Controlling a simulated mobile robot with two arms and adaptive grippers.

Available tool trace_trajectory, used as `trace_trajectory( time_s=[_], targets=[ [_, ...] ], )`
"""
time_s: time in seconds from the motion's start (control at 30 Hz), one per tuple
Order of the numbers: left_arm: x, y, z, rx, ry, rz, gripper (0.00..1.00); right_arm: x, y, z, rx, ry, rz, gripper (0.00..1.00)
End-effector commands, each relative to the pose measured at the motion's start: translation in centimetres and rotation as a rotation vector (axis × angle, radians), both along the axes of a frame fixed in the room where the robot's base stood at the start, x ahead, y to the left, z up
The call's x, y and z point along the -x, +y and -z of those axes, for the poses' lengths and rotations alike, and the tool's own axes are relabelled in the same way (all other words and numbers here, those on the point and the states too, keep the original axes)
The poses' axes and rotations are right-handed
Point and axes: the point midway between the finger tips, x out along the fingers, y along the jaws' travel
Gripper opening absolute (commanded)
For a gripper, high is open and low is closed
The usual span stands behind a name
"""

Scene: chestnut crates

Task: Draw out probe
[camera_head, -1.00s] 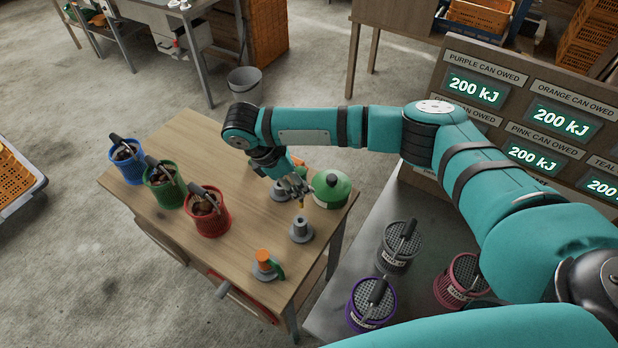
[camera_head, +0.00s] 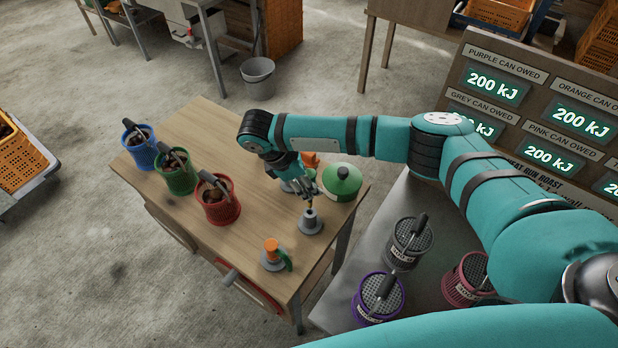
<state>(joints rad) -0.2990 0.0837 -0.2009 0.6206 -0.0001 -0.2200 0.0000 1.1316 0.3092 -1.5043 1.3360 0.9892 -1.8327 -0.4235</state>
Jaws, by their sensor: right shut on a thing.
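My right gripper (camera_head: 309,197) reaches over the wooden table (camera_head: 206,121), pointing down, just above a small grey stand (camera_head: 311,222) with a round base. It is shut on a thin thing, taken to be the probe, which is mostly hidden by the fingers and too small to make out. Whether its lower end is inside the stand cannot be told. An orange piece with a green handle (camera_head: 272,251) stands on another grey base near the table's front edge. My left gripper is out of view.
Blue (camera_head: 139,151), green (camera_head: 173,177) and red (camera_head: 220,209) buckets stand on the table's left. A green-lidded pot (camera_head: 343,180) is close to the gripper's right. Grey (camera_head: 407,256), purple (camera_head: 377,308) and pink (camera_head: 463,289) cans stand on the grey surface.

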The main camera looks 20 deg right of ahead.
Motion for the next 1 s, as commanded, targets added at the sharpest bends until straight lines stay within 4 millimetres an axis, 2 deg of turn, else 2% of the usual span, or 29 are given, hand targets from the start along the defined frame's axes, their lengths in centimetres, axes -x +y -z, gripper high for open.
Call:
trace_trajectory(
  time_s=[0.03,0.2,1.0],
  targets=[
    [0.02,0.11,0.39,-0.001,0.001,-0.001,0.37,0.03,0.02,0.66,0.000,0.001,0.000,0.00],
    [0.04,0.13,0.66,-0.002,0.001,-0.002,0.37,0.00,0.02,1.41,0.000,0.000,0.000,0.00],
    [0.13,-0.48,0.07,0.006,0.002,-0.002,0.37,0.01,0.04,1.28,-0.001,0.000,0.000,0.00]
  ],
)
